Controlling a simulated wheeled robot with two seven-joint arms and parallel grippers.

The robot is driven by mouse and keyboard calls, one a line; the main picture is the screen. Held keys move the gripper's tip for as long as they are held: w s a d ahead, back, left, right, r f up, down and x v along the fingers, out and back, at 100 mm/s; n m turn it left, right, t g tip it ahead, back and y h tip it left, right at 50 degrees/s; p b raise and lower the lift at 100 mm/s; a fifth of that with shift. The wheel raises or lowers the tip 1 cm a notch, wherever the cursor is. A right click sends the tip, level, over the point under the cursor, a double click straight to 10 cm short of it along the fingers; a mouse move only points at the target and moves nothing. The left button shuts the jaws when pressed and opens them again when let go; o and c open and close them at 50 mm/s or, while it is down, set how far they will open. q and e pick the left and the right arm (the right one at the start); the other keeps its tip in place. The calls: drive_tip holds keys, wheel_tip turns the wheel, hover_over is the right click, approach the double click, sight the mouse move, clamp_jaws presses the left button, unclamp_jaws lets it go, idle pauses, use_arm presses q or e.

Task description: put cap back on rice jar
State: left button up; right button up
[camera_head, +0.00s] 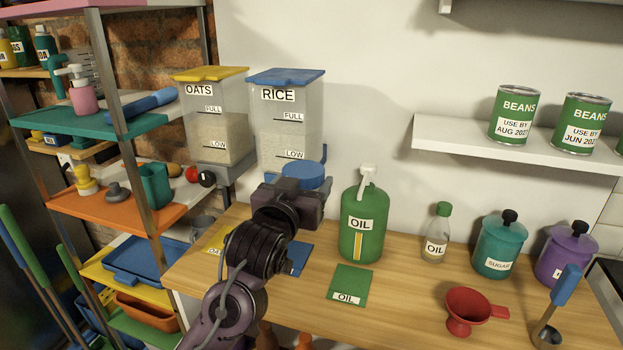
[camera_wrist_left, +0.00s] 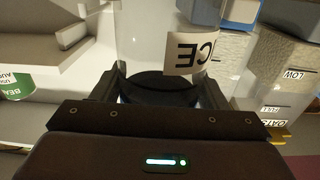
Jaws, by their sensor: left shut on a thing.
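My left gripper (camera_head: 296,182) is shut on the blue round cap (camera_head: 303,170), which is held level above the counter in front of the rice dispenser. In the left wrist view, which is upside down, the cap (camera_wrist_left: 163,87) shows as a dark disc between the fingers (camera_wrist_left: 145,90). The clear rice jar (camera_wrist_left: 143,35), with a white label partly reading "ICE", is right by the cap there, on its lower side in the room. I cannot tell whether cap and jar touch. In the head view my gripper and arm hide the jar. My right gripper is out of view.
Rice (camera_head: 286,110) and oats (camera_head: 212,120) dispensers stand behind. A green oil can (camera_head: 363,232) stands close at right. A blue mat (camera_head: 299,260) and green mat (camera_head: 350,283) lie on the wooden counter (camera_head: 405,285). A red funnel (camera_head: 470,305) and ladle (camera_head: 548,333) are further right.

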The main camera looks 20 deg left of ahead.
use_arm(q)
drive_tip(key=s+f, duration=0.6)
drive_tip(key=f, duration=0.3)
drive_tip(key=s+a+f, duration=0.1)
drive_tip(key=s+f, duration=0.6)
drive_tip(key=f, duration=0.2)
drive_tip(key=shift+a+f+y, duration=0.3)
drive_tip(key=shift+f, duration=0.1)
